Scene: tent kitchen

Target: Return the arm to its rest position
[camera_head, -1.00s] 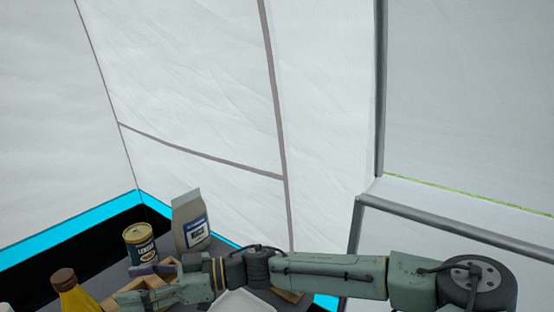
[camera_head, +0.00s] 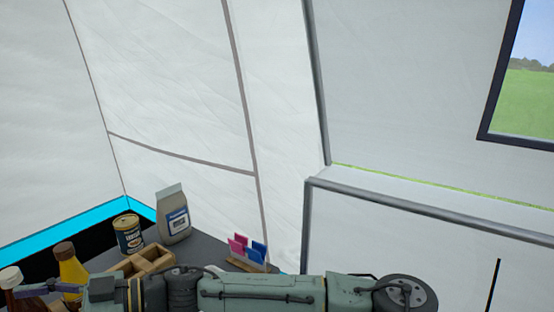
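My arm (camera_head: 260,290) stretches across the bottom of the head view, from the wheel-like joint at the right to my gripper (camera_head: 45,288) at the lower left. A dark finger of the gripper shows in front of the bottles. The rest of the gripper is cut off or hidden, so its opening cannot be told. I see nothing clearly held in it.
Behind the arm, a dark table (camera_head: 205,252) bears a tin can (camera_head: 129,235), a paper bag (camera_head: 174,215), a wooden box (camera_head: 148,262), a yellow bottle (camera_head: 71,269), a brown bottle (camera_head: 18,286) and a rack with coloured cards (camera_head: 248,252). Tent walls stand behind; a window (camera_head: 530,90) is at right.

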